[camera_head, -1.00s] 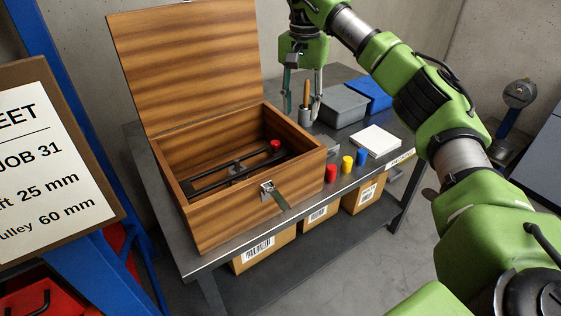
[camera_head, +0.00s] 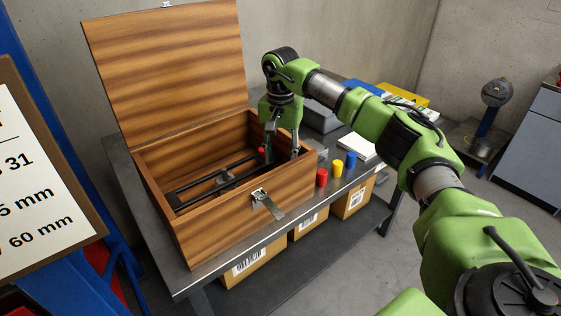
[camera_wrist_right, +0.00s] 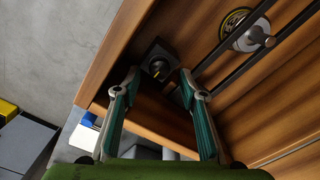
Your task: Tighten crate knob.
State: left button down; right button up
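The open wooden crate (camera_head: 205,228) stands on the table with its lid (camera_head: 170,65) raised. A red knob (camera_head: 262,151) shows inside at the far right end of dark rails (camera_head: 205,190). My right gripper (camera_head: 282,148) points down at the crate's right end, its left finger close to the red knob; contact cannot be told. In the right wrist view my gripper (camera_wrist_right: 158,76) is open, its fingertips on either side of a black block with a round dark knob (camera_wrist_right: 158,66) bearing a yellow mark. No red knob shows there. My left gripper is out of view.
Red (camera_head: 321,178), yellow (camera_head: 337,169) and blue (camera_head: 350,161) pieces stand right of the crate. A grey bin (camera_head: 322,120) is behind. In the wrist view a round metal part (camera_wrist_right: 246,31) lies by the rails. A latch (camera_head: 260,197) hangs on the crate's front.

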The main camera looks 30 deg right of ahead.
jog(key=shift+f, duration=1.25)
grip_shut()
